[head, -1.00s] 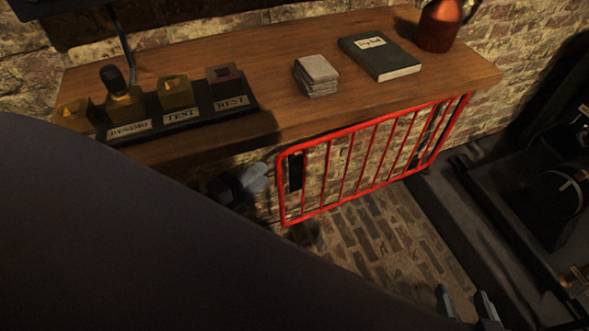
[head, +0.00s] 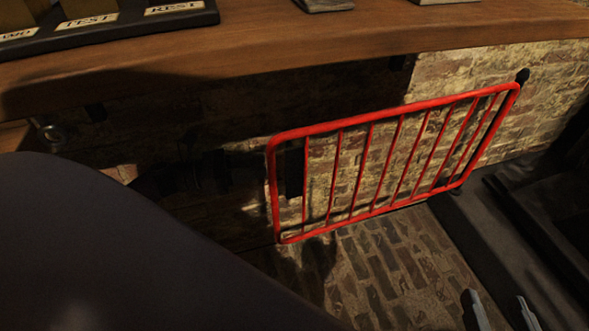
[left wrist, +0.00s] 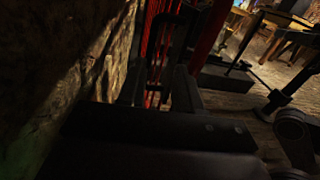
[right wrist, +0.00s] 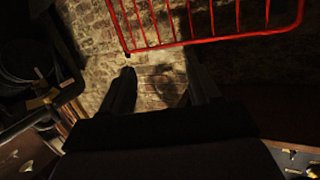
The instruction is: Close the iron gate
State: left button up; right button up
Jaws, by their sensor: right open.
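The red iron gate (head: 370,165) stands in the middle of the head view, below the wooden shelf. A dark plate (head: 294,175) sits by its left end. Its lower bar also crosses the top of the right wrist view (right wrist: 210,39). My right gripper (head: 500,300) is open and empty, low at the right and apart from the gate. My left gripper is hidden in the head view. In the left wrist view my left gripper's dark fingers (left wrist: 158,85) point towards red bars (left wrist: 155,40); contact and opening are unclear.
The wooden shelf (head: 270,45) runs above the gate, with a labelled tray (head: 110,30) on it. A brick wall (head: 460,80) stands behind. Brick floor (head: 375,270) shows below the gate. A dark structure (head: 500,220) is at the right. My left arm covers the lower left.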

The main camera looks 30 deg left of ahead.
pick_arm(q)
jog(key=m, duration=0.1)
send_over(291, 180)
jog(key=shift+f+g+p, duration=0.15)
jog(key=shift+g+p, duration=0.15)
jog(key=shift+p, duration=0.1)
grip_shut()
